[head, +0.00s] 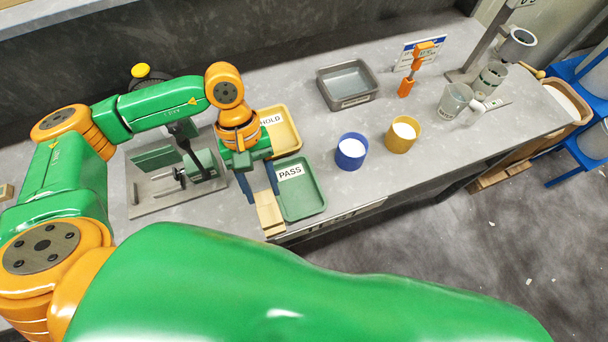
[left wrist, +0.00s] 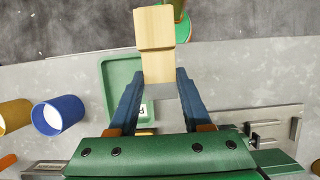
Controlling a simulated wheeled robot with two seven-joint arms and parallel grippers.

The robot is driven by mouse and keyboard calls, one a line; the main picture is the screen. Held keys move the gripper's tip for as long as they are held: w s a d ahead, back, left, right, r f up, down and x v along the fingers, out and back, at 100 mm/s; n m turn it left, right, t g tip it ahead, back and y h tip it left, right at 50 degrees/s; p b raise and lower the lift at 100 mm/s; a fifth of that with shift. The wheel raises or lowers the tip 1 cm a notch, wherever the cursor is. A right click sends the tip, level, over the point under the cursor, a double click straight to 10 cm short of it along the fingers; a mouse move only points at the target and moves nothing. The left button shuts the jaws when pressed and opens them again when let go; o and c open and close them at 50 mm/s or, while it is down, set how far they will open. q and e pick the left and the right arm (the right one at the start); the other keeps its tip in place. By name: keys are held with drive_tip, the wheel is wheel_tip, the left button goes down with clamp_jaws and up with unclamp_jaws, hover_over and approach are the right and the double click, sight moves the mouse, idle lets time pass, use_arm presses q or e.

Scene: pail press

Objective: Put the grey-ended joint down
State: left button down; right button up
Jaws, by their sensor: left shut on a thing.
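The joint (head: 268,213) is a pale wooden block with a line across it, held in my left gripper (head: 261,190). In the left wrist view the joint (left wrist: 155,45) sits between the two blue fingers (left wrist: 159,85) and points away from the palm. My right gripper is not in view.
A yellow HOLD tray (head: 291,138) lies behind the PASS tray. A grey fixture (head: 150,200) stands to the left. A blue cup (head: 351,154) and a yellow cup (head: 402,136) stand to the right, with a grey bin (head: 347,84) behind. The visible PASS tray floor looks empty.

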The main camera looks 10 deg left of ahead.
use_arm(q)
drive_tip(key=w+d+f+b, duration=0.1)
drive_tip(key=w+f, duration=0.1)
drive_tip(key=w, duration=0.1)
drive_tip(key=b, duration=0.6)
hover_over(295, 186)
drive_tip(key=f, duration=0.5)
drive_tip(key=shift+w+a+f, duration=0.3)
drive_tip(key=shift+a+f, duration=0.1)
drive_tip(key=shift+w+d+f, duration=0.15)
drive_tip(key=shift+w+d, duration=0.05)
drive_tip(key=shift+w, duration=0.05)
drive_tip(key=f+b, duration=0.1)
drive_tip(key=f, duration=0.2)
drive_tip(key=shift+a, duration=0.2)
drive_tip(key=shift+r, duration=0.1)
drive_tip(key=shift+d, duration=0.1)
drive_tip(key=shift+c, duration=1.7)
unclamp_jaws()
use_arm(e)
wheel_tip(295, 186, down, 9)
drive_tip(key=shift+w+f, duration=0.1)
